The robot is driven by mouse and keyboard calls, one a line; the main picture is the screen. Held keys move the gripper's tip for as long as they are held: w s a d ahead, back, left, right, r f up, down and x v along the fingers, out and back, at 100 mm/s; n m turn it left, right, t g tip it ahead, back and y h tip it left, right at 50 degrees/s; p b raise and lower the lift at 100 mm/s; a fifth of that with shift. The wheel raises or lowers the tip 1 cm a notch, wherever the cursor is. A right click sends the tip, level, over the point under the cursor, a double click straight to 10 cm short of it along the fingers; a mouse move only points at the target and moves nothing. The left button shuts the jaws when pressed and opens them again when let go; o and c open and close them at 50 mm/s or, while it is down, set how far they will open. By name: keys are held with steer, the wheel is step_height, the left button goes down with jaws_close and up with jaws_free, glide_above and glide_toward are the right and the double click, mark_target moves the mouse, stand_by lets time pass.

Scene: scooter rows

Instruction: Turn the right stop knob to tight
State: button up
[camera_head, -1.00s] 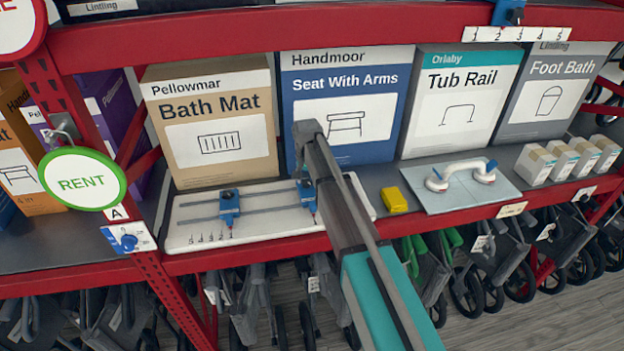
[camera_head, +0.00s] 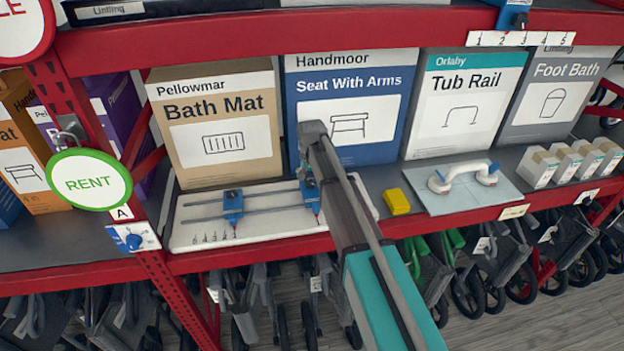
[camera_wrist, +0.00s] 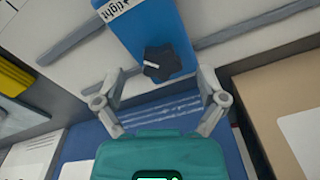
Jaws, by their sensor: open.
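The white board (camera_head: 270,228) on the shelf bears two blue stops on grey rails. The right stop (camera_head: 310,194) is partly hidden by my arm in the head view. In the wrist view, the blue right stop (camera_wrist: 150,22) carries a dark lobed knob (camera_wrist: 170,66) with a white pointer mark toward the picture's left. A white label reading "tight" with a star (camera_wrist: 112,8) is at the stop's upper left. My gripper (camera_wrist: 159,74) is open, its two fingers spread on either side of the knob with gaps, holding nothing. Whether the fingertips reach the knob's depth is unclear.
The left stop (camera_head: 232,205) sits on the same rails. Boxes stand behind the board, including Seat With Arms (camera_head: 350,105) and Bath Mat (camera_head: 220,125). A yellow block (camera_head: 397,201) and a white-handled plate (camera_head: 465,187) lie to the right. A red shelf beam runs overhead.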

steer(key=s+d+r+n+t+y+p, duration=0.1)
steer(key=s+d+r+n+t+p, duration=0.1)
steer(key=s+r+n+p, duration=0.3)
step_height(320, 180, up, 7)
steer(key=t+p, duration=0.1)
steer(key=p, duration=0.3)
steer(key=shift+s+n+t+p, duration=0.2)
steer(key=shift+n+t+p, duration=0.15)
steer(key=shift+n+t, duration=0.05)
steer(key=shift+f, duration=0.25)
steer(key=b+x, duration=0.8)
steer(key=x, duration=0.1)
steer(key=b+x, duration=0.4)
steer(key=shift+w+a+f+b, duration=0.2)
steer(key=shift+a+b, duration=0.1)
steer(key=shift+b, duration=0.1)
steer(key=c, duration=1.1)
steer(key=shift+s, duration=0.1)
steer(key=shift+c, duration=0.2)
